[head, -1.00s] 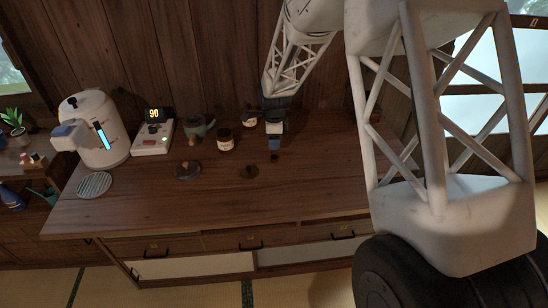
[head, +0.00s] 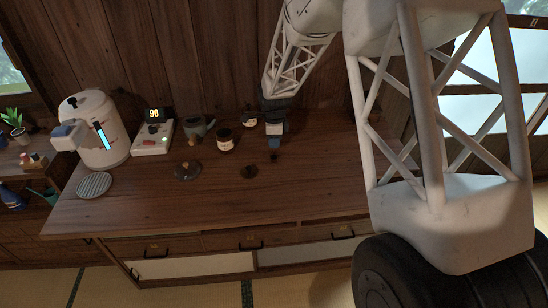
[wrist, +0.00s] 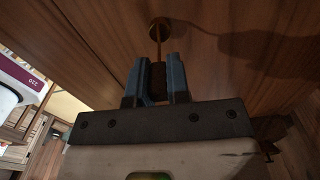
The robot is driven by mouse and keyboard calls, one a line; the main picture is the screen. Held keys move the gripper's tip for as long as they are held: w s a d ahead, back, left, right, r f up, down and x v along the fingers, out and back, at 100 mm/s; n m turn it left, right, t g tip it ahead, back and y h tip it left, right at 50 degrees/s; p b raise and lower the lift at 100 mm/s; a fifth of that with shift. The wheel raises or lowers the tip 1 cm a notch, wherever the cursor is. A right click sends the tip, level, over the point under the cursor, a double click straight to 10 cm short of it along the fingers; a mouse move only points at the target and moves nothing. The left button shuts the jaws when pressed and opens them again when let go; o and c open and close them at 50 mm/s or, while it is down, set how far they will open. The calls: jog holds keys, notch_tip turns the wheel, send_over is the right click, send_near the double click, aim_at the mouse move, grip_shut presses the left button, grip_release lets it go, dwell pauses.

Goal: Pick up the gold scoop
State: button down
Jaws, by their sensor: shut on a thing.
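My gripper (head: 274,143) is over the back right of the wooden table in the head view, pointing down. In the wrist view its two blue fingers (wrist: 157,80) are shut on the dark grip of the gold scoop. The gold scoop (wrist: 159,24) shows there as a round brass-coloured end on a thin stem reaching out past the fingertips. In the head view only a small dark bit shows just below the fingers. I cannot tell whether the scoop touches the table.
The table (head: 140,205) also bears a white kettle (head: 103,130), a control box (head: 153,136), a grey-green pot (head: 196,130), a labelled jar (head: 225,139), a dark lid (head: 187,171) and a small dark piece (head: 248,171). The front right of the tabletop is clear.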

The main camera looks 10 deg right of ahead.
jog(key=shift+r, duration=0.1)
dwell(0.3)
jog(key=shift+r, duration=1.45)
jog(key=shift+s+r, duration=0.2)
jog(key=shift+r, duration=0.1)
jog(key=s+d+r, duration=0.1)
jog(key=s, duration=1.4)
jog(key=shift+s+d+r, duration=0.15)
jog(key=shift+s+d, duration=0.1)
jog(key=shift+d, duration=0.15)
jog(key=shift+w, duration=0.1)
jog(key=w+a+r, duration=0.4)
jog(key=w+a, duration=0.5)
jog(key=w, duration=0.3)
jog(key=w+a+r, duration=0.4)
jog(key=w+a, duration=0.6)
jog(key=w, duration=0.2)
jog(key=shift+a+r, duration=0.25)
